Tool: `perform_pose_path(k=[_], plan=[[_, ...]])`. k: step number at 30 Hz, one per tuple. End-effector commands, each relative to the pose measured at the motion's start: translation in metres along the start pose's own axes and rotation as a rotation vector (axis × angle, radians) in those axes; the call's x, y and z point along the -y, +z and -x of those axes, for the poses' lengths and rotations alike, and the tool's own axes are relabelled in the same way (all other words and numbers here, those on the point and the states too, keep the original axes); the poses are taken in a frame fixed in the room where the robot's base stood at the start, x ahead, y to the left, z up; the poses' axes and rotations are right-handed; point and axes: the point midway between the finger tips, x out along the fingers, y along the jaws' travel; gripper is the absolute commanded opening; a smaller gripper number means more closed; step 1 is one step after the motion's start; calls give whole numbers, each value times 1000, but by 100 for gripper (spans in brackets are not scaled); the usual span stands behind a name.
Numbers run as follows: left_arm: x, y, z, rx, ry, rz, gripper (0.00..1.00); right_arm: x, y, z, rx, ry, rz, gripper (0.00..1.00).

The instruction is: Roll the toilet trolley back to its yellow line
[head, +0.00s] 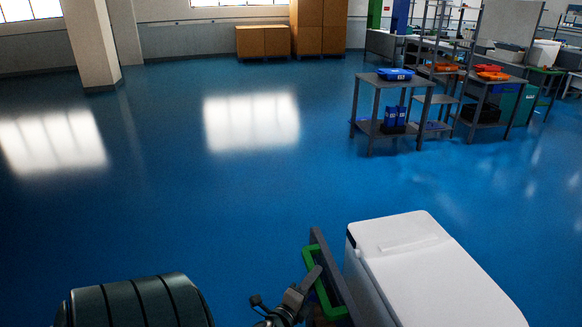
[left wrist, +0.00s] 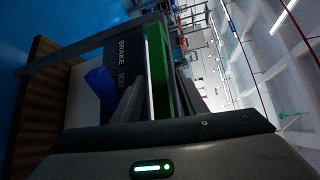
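The toilet trolley (head: 342,280) stands at the bottom of the head view, right of centre, with a white toilet (head: 425,262) on it. A green handle (head: 316,284) is on its left side. My left gripper (head: 312,284) is at this handle. In the left wrist view the green handle (left wrist: 158,70) runs between the dark fingers of my left gripper (left wrist: 158,100), which look closed on it. A grey panel marked "BRAKE" (left wrist: 124,55) is beside it. My right gripper is not in view. No yellow line shows in either view.
Open blue floor (head: 230,190) lies ahead and to the left. Grey workbenches (head: 395,110) with blue and orange trays stand at the back right. A pillar (head: 92,45) stands at the back left, and wooden cabinets (head: 320,27) line the back wall.

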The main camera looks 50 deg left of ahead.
Motion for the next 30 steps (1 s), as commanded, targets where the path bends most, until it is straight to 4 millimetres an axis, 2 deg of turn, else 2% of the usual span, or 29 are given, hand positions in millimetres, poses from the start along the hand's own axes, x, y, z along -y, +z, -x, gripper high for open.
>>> perform_pose_path(k=[8,21,27,30], plan=[[-3,0,40,-1,1,0,39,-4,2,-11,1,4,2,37],[-4,1,125,2,4,1,39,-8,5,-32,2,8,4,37],[-3,1,152,2,4,0,39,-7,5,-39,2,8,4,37],[-2,1,159,1,2,0,39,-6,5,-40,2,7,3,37]])
